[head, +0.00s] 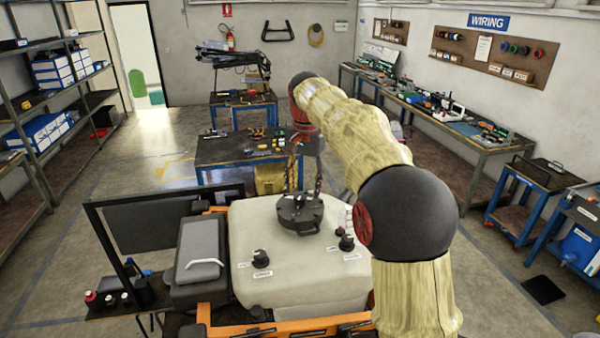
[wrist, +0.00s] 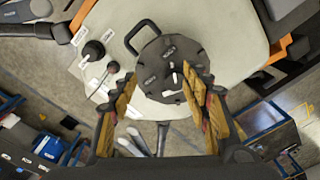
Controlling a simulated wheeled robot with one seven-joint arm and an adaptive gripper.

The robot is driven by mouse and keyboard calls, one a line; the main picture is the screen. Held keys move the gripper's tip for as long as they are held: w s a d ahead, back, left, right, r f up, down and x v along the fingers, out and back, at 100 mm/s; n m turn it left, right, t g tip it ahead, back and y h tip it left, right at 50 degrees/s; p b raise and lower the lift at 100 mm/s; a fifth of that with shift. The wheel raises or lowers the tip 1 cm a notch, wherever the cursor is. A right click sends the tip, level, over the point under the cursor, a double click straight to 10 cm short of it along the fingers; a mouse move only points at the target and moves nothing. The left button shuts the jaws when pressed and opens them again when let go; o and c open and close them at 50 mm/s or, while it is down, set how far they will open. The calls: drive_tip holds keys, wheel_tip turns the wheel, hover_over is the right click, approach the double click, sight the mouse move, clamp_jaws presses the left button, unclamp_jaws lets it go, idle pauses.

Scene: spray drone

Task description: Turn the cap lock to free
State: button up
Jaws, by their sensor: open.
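The round black cap (head: 297,213) sits on top of the pale tank (head: 300,270). In the wrist view the cap (wrist: 158,62) has a loop handle at its upper left, small labels and a short pale pointer-like piece (wrist: 173,76) near its middle. I cannot read the labels or tell the lock's setting. My gripper (head: 304,186) points down over the cap, its fingers apart and nothing between them. In the wrist view my gripper (wrist: 160,88) has a finger on each side of the cap's lower part; I cannot tell whether they touch it.
Two black knobs with white labels stand on the tank: a front-left knob (head: 261,257) and a right knob (head: 346,243). A dark frame (head: 100,235) rises on the left. A blue table with tools (head: 240,150) stands behind. Open floor lies to the left.

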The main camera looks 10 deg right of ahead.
sight(300, 196)
drive_tip(key=shift+m+g, duration=0.4)
drive_tip(key=shift+m, duration=0.2)
drive_tip(key=w+p, duration=0.1)
drive_tip(key=w+r+p, duration=0.1)
drive_tip(key=w, duration=0.1)
drive_tip(key=w+p, duration=0.1)
drive_tip(key=shift+w+r+p, duration=0.25)
drive_tip(key=shift+w+p, duration=0.1)
drive_tip(key=shift+p, duration=0.05)
drive_tip(key=shift+f+p, duration=0.6)
drive_tip(key=shift+f, duration=3.35)
drive_tip(key=shift+c, duration=0.5)
drive_tip(key=c, duration=1)
